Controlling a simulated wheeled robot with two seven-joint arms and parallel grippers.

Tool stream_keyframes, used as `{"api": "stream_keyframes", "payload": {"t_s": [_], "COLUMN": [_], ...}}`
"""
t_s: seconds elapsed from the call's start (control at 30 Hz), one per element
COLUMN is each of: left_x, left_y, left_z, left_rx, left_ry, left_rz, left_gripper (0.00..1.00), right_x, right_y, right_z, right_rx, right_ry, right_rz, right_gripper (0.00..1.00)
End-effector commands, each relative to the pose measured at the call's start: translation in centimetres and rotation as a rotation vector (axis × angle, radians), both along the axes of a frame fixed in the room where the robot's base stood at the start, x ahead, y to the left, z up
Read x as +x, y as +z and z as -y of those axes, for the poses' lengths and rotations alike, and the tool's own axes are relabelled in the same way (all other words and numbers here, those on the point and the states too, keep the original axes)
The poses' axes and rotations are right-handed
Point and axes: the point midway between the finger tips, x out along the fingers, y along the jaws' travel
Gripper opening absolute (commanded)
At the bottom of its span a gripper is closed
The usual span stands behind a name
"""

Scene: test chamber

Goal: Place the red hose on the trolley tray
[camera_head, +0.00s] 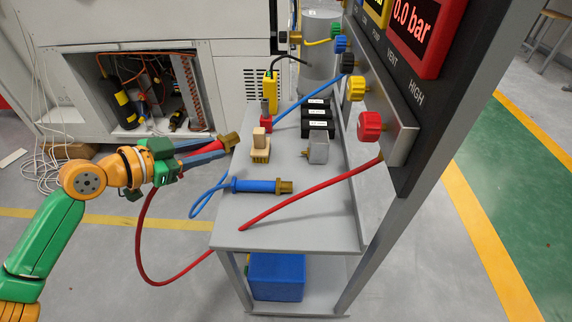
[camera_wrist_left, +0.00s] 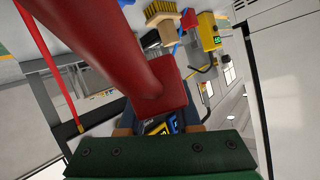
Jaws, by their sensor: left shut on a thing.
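My left gripper (camera_head: 218,147) is shut on the red hose (camera_head: 210,149) at its thick red end, and a brass fitting (camera_head: 229,141) sticks out past the fingertips. This end is in the air at the left edge of the trolley tray (camera_head: 300,232). The hose hangs from the gripper in a loop to the left of the trolley, then rises to the tray edge. Another red length crosses the tray to the panel below the red knob (camera_head: 369,126). Where the lengths meet is unclear. In the left wrist view the red end (camera_wrist_left: 160,95) fills the middle. My right gripper is out of view.
On the tray are a blue hose (camera_head: 255,186), a wooden brush (camera_head: 260,150), a yellow meter (camera_head: 270,92), black labelled blocks (camera_head: 318,118) and a grey padlock-like block (camera_head: 318,148). The front of the tray is mostly clear. A blue bin (camera_head: 277,278) stands below.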

Motion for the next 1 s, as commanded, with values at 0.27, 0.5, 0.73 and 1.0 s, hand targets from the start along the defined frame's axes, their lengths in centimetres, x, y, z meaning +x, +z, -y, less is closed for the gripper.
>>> {"api": "stream_keyframes", "payload": {"t_s": [0.27, 0.5, 0.73, 1.0], "left_x": [-4.2, -5.5, -5.8, -5.7], "left_y": [-5.0, -8.4, -12.3, -12.2], "left_z": [7.6, 10.0, 10.4, 10.4], "left_rx": [-0.012, -0.005, -0.002, 0.001], "left_ry": [-0.006, -0.002, 0.001, 0.0], "left_rz": [-0.006, -0.002, -0.002, 0.001], "left_gripper": [0.0, 0.0, 0.0, 0.0], "right_x": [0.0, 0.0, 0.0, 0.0], "right_y": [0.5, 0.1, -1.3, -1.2], "right_z": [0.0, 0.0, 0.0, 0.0], "right_rx": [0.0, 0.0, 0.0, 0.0], "right_ry": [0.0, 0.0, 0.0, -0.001], "right_rz": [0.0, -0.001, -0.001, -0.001], "right_gripper": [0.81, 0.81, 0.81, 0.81]}}
